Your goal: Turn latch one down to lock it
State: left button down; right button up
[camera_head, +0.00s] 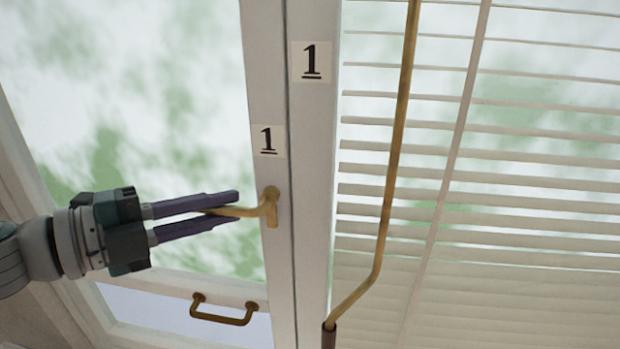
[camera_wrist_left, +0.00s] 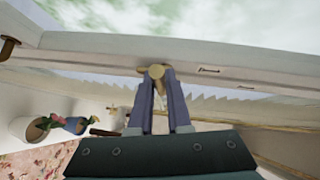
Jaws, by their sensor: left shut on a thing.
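Latch one (camera_head: 269,206) is a brass lever on the white window frame, below a label with a "1" (camera_head: 268,140). Its handle points left, close to horizontal, in the head view. My left gripper (camera_head: 233,209) comes in from the left and is shut on the handle, with one dark finger above it and one below. In the left wrist view the round brass end of the latch (camera_wrist_left: 157,71) shows between the tips of my left gripper (camera_wrist_left: 158,78). My right gripper is in neither view.
A second "1" label (camera_head: 311,62) is on the neighbouring white post. A bent brass rod (camera_head: 389,190) hangs before the white blinds (camera_head: 520,210) at right. A brass pull handle (camera_head: 222,320) sits low on the window. A white pot (camera_wrist_left: 27,129) stands below in the left wrist view.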

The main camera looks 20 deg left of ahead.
aim_at(275, 217)
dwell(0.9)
pick_arm(q)
jog(key=shift+f+b, duration=0.3)
jog(key=shift+b, duration=0.3)
jog(key=d+f+n+t+y+b, duration=0.1)
jog(key=n+t+b, duration=0.2)
jog(key=n+b, duration=0.2)
jog(key=d+f+n+t+y+b, duration=0.1)
jog(key=n+t+b, duration=0.3)
jog(key=b, duration=0.5)
jog(key=w+d+f+n+t+y+b, duration=0.1)
jog(key=d+f+n+t+b, duration=0.1)
jog(key=n+b, duration=0.5)
jog(key=shift+f+t, duration=0.7)
jog(key=shift+t, duration=0.5)
jog(key=n+y, duration=0.2)
jog(key=d+n+t+y+b, duration=0.1)
jog(key=n+y, duration=0.1)
jog(key=shift+w+b, duration=0.1)
jog(key=shift+b, duration=0.2)
jog(key=shift+w+d+r+n+t+y+b, duration=0.15)
jog(key=shift+n+y+b, duration=0.1)
jog(key=shift+n+y, duration=0.5)
jog(key=shift+s+d+f+n+t+y+b, duration=0.1)
jog(key=shift+d+n+t+y+b, duration=0.1)
jog(key=shift+n+y, duration=0.55)
jog(key=shift+r+n, duration=0.15)
jog(key=shift+n, duration=0.15)
jog(key=c, duration=0.9)
grip_release()
